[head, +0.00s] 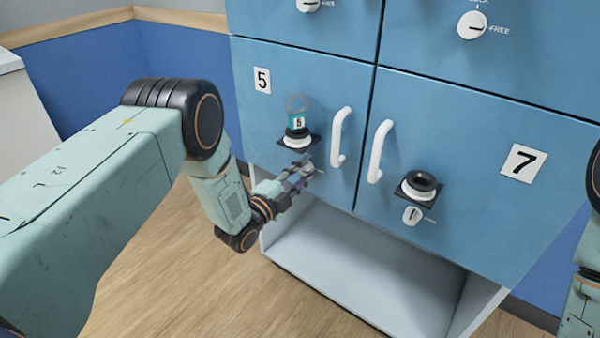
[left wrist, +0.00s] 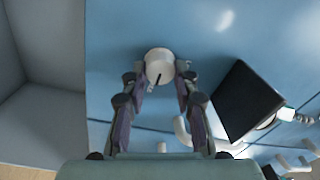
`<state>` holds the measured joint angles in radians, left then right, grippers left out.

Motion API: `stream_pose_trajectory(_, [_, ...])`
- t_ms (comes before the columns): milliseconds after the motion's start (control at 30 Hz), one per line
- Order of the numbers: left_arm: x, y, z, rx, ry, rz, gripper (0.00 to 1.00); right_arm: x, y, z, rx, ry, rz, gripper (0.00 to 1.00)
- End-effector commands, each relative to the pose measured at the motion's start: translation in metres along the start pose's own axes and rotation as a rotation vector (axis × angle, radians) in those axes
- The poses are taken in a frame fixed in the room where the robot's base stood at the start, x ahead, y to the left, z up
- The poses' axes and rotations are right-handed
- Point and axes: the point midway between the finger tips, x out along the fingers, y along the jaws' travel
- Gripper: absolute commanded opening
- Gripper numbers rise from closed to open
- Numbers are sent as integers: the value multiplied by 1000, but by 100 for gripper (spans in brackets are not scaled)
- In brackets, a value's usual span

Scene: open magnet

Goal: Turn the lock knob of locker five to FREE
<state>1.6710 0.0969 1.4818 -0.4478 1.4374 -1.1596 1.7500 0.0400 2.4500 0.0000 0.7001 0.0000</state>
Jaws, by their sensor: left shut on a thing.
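Locker five's blue door (head: 265,120) with its number 5 label is at the centre left of the head view. My left gripper (head: 303,172) is at the lower part of this door. In the left wrist view, the fingers of my left gripper (left wrist: 160,82) stand on both sides of the round white lock knob (left wrist: 159,62) and are shut on it. The knob's dark mark points down and slightly left in that view. In the head view the fingers mostly hide this knob. My right gripper is out of the frame.
White handles (head: 338,137) stick out to the right. Locker seven (head: 465,200) has its own knob (head: 412,216). An open white shelf space (head: 350,280) lies below.

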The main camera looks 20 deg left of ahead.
Motion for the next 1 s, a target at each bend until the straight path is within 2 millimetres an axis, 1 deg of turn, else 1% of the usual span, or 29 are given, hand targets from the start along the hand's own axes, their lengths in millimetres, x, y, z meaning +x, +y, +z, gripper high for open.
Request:
stream_pose_trajectory(233, [0,0,0,39,2,0,0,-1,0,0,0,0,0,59])
stream_pose_trajectory(600, [0,0,0,42,2,1,0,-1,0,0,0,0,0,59])
stream_pose_trajectory(633, [0,0,0,42,2,1,30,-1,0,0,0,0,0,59])
stream_pose_trajectory(900, [0,0,0,41,2,1,52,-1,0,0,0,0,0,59])
stream_pose_trajectory(1000, [0,0,0,40,2,1,52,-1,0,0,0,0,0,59])
